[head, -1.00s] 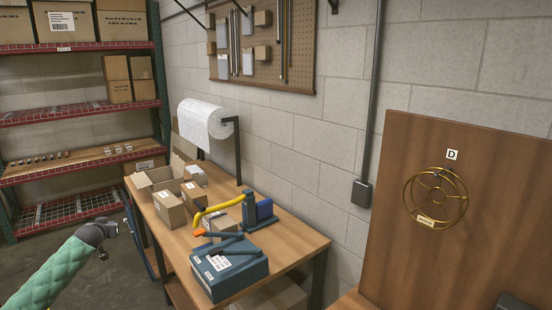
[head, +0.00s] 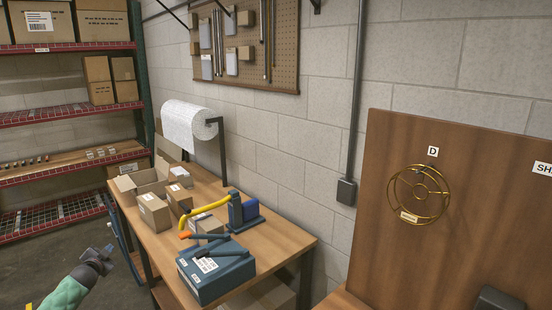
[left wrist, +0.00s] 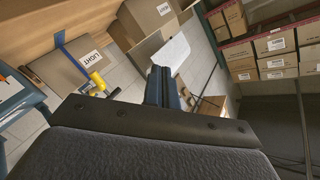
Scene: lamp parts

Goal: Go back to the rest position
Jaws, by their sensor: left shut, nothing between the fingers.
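My left gripper (head: 107,252) is at the lower left of the head view, over the floor and left of the packing table. It is shut and holds nothing. In the left wrist view its closed fingers (left wrist: 162,88) point out past the dark wrist housing. My right gripper is not in view. A brass ring-shaped wire frame (head: 418,193) hangs on the brown wooden board (head: 385,240) at the right, below a "D" label. It is far from my left gripper.
The packing table (head: 276,240) carries small cartons (head: 154,212), a blue box (head: 214,275) and a yellow-and-blue tape tool (head: 238,208). A white roll (head: 187,126) stands behind. Red-edged shelves (head: 70,115) with boxes are at the far left. Floor shows left of the table.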

